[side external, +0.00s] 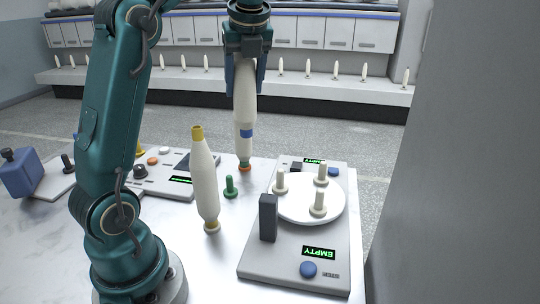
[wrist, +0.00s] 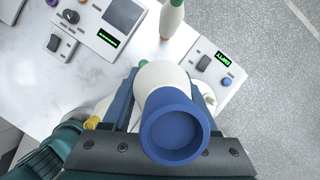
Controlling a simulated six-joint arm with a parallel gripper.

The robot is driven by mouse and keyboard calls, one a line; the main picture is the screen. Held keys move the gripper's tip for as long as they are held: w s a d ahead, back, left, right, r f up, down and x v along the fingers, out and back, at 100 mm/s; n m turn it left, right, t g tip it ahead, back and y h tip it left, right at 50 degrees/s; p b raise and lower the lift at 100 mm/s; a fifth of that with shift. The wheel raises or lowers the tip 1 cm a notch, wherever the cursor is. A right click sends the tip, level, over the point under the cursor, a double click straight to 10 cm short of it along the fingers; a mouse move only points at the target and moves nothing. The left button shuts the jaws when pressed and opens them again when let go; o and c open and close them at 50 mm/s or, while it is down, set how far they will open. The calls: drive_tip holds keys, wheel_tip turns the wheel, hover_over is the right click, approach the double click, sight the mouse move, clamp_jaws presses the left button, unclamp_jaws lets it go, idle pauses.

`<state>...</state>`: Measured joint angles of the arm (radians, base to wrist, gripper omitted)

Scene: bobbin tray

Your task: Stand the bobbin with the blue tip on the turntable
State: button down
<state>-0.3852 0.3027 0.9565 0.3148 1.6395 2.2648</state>
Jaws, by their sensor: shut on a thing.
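My gripper (side external: 245,88) points down, shut on a cream bobbin (side external: 244,105), held upright in the air. A blue band shows low on it in the side view, and a blue open end (wrist: 175,130) faces the wrist camera. I cannot tell whether both ends are blue. The round white turntable (side external: 300,208), with several cream pegs, is to the right of and below the held bobbin. It carries no bobbin. A yellow-tipped bobbin (side external: 206,185) stands upright on the table. Another bobbin (wrist: 172,18), green-tipped with an orange base, stands farther back, largely hidden behind the held one in the side view.
The turntable's grey base has an upright dark block (side external: 268,217) at its near left and displays reading EMPTY. A green peg (side external: 230,187) stands left of it. A grey station (side external: 160,177) with knobs lies behind left. A grey wall (side external: 460,150) closes the right.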

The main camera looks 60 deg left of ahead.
drive_tip(key=w+d+f+m+t, duration=0.1)
drive_tip(key=w+d+f+m, duration=0.1)
drive_tip(key=w+d+f, duration=0.2)
drive_tip(key=shift+d+f, duration=0.7)
drive_tip(key=shift+d, duration=1.1)
drive_tip(key=shift+f, duration=0.75)
drive_tip(key=shift+f, duration=1.75)
drive_tip(key=shift+c, duration=0.5)
unclamp_jaws()
